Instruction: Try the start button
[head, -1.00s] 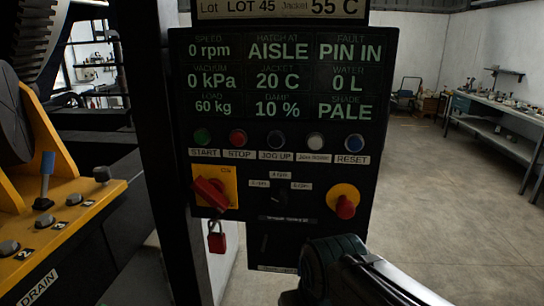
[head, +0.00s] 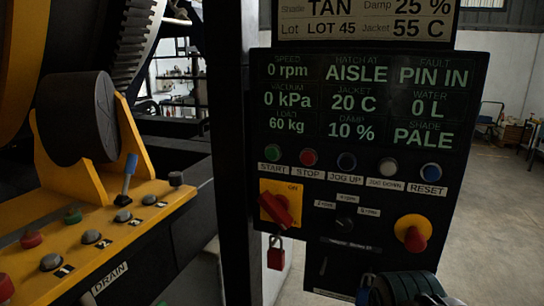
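The green start button (head: 273,153) is at the left end of a button row on the black control panel (head: 470,105), above a START label. A red stop button (head: 309,157) is beside it. The panel's display (head: 365,100) reads 0 rpm, hatch at AISLE, fault PIN IN. Below START, a red rotary handle (head: 275,208) sits tilted on a yellow plate marked ON at its upper right. A red padlock (head: 276,255) hangs under it. Part of my arm shows at the bottom right, in front of the panel's lower edge. My gripper's fingers are not visible.
A red knob on a yellow base (head: 413,235) is at the panel's lower right. A yellow console (head: 100,235) with a blue-handled lever (head: 127,178) and several buttons stands left, under a dark roller (head: 75,118). A dark post (head: 237,150) stands between. Open floor lies right.

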